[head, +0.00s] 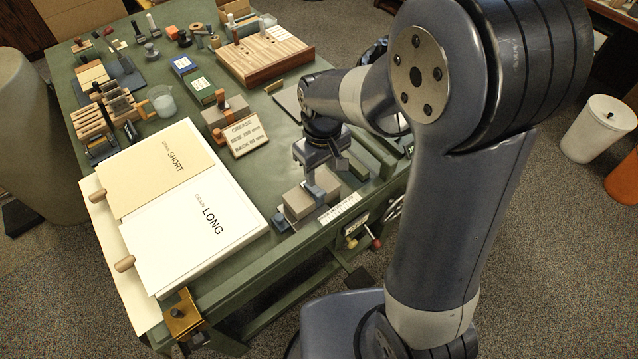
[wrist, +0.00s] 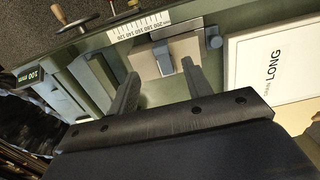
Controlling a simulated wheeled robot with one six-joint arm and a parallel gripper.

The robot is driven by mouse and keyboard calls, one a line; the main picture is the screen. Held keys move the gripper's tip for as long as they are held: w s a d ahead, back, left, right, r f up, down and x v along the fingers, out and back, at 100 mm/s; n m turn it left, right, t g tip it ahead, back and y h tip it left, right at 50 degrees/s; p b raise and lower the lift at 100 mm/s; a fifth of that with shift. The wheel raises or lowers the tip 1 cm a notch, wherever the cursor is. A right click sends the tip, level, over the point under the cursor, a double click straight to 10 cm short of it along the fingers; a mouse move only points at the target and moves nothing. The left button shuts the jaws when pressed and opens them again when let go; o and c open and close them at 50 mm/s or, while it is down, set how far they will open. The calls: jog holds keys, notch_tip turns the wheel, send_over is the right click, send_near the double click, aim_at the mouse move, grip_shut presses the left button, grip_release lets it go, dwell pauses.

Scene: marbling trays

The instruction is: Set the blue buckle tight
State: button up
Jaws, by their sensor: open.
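A small blue-grey piece, which seems to be the blue buckle (wrist: 163,57), lies across a beige block (wrist: 190,48) at the table's front edge. In the wrist view it sits between my fingertips, with room on both sides. My gripper (wrist: 160,70) is open and empty above it. In the head view my gripper (head: 322,168) hangs over the beige block (head: 300,205), and its fingers partly hide the buckle. I cannot tell how tight the buckle is. A second blue-grey piece (wrist: 213,38) stands at the block's end.
A white scale strip (head: 340,209) runs along the front edge beside the block. Large paper sheets marked LONG (head: 205,225) and SHORT (head: 160,165) lie to the left. A small sign (head: 245,135) stands behind. A green block with a 100 mm label (wrist: 75,78) is nearby.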

aim_at(322, 195)
notch_tip(322, 195, down, 9)
jog(key=shift+r, duration=0.15)
dwell(0.4)
jog(key=c, duration=1)
jog(key=shift+s+d+f+b, duration=0.1)
jog(key=shift+f+b, duration=0.3)
jog(key=shift+b, duration=0.4)
jog(key=b, duration=0.1)
jog(key=t+y+b, duration=0.1)
jog(key=shift+s+d+f+b, duration=0.15)
jog(key=shift+f+b, duration=0.1)
jog(key=shift+b, duration=0.15)
jog(key=shift+r+t, duration=0.1)
jog(key=shift+t, duration=0.2)
jog(key=o, duration=1)
